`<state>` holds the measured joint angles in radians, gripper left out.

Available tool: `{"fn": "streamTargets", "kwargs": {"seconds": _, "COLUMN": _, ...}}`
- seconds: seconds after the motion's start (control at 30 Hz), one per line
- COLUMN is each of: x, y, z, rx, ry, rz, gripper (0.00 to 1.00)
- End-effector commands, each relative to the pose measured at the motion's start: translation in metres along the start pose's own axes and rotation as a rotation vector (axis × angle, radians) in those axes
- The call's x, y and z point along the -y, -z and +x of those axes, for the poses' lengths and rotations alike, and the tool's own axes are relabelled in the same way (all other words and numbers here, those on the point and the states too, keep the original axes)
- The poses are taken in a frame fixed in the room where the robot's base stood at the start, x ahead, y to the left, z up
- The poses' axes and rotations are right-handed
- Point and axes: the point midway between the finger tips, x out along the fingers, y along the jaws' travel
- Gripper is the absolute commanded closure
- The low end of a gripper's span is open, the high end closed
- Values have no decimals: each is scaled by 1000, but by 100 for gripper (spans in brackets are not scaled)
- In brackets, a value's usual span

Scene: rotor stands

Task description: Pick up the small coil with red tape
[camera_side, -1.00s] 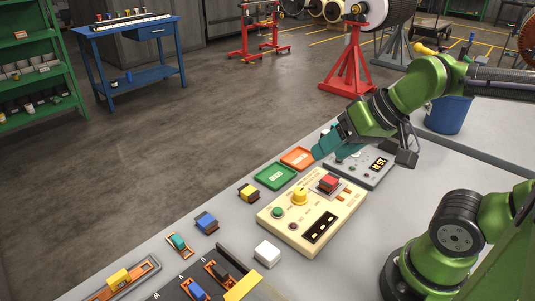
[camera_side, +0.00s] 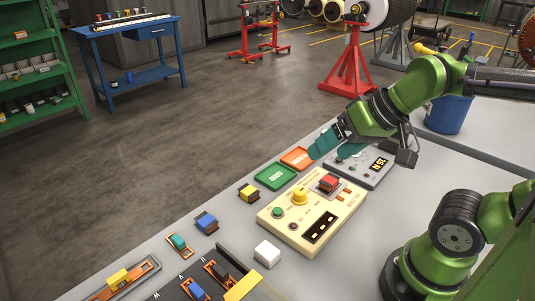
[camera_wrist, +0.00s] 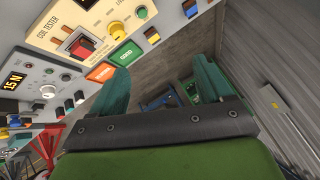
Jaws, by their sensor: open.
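The small coil with red tape (camera_side: 329,182) sits in the cradle on top of the cream coil tester (camera_side: 268,217), near its far end. In the wrist view the red coil (camera_wrist: 82,46) is at upper left, on the coil tester (camera_wrist: 59,29). My gripper (camera_side: 322,145) is above the far end of the bench, beyond the coil and apart from it. In the wrist view my gripper (camera_wrist: 158,82) has its teal fingers spread, with nothing between them but distant floor and furniture.
A green tray (camera_side: 275,177) and an orange tray (camera_side: 297,158) lie beyond the tester. A grey meter box (camera_side: 375,168) stands to its right. Yellow (camera_side: 249,193), blue (camera_side: 207,222) and teal (camera_side: 179,243) coils line the bench edge. A white block (camera_side: 267,253) lies nearer.

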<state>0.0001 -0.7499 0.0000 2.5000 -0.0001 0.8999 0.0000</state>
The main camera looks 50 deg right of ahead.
Motion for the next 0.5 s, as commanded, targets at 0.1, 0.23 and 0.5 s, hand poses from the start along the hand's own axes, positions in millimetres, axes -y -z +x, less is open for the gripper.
{"fn": "streamTargets", "kwargs": {"seconds": 0.1, "x": 0, "y": 0, "z": 0, "rx": 0, "ry": 0, "rz": 0, "gripper": 11}}
{"fn": "streamTargets", "kwargs": {"seconds": 0.23, "x": 0, "y": 0, "z": 0, "rx": 0, "ry": 0, "rz": 0, "gripper": 11}}
{"fn": "streamTargets", "kwargs": {"seconds": 0.5, "x": -20, "y": 13, "z": 16, "rx": 52, "ry": -73, "rz": 68, "gripper": 11}}
